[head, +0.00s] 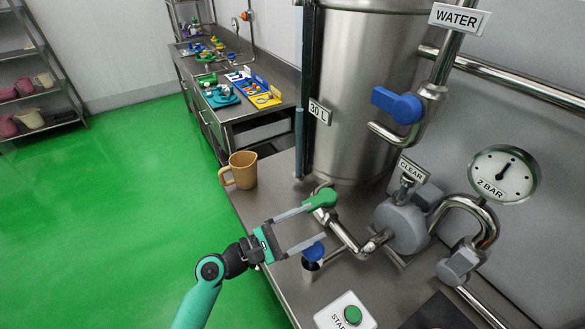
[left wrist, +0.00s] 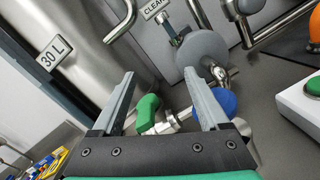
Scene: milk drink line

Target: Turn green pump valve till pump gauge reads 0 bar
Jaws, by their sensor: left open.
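The green pump valve handle (head: 321,198) sits on a steel pipe at the foot of the tank. My left gripper (head: 316,222) is open, one finger near the green handle and the other towards the blue knob. In the left wrist view the green handle (left wrist: 148,112) shows between the two fingers, closer to the left one; whether they touch is unclear. The round gauge (head: 503,174) on the right has a "2 BAR" label, and its dark needle points up; the exact reading is too small to tell. My right gripper is not in view.
A blue knob (head: 313,252) stands close beside the lower finger. A steel tank (head: 365,100), a grey pump (head: 402,226) and a start button box (head: 346,314) are nearby. A tan jug (head: 240,170) stands at the table's left edge. A blue water valve handle (head: 397,105) is above.

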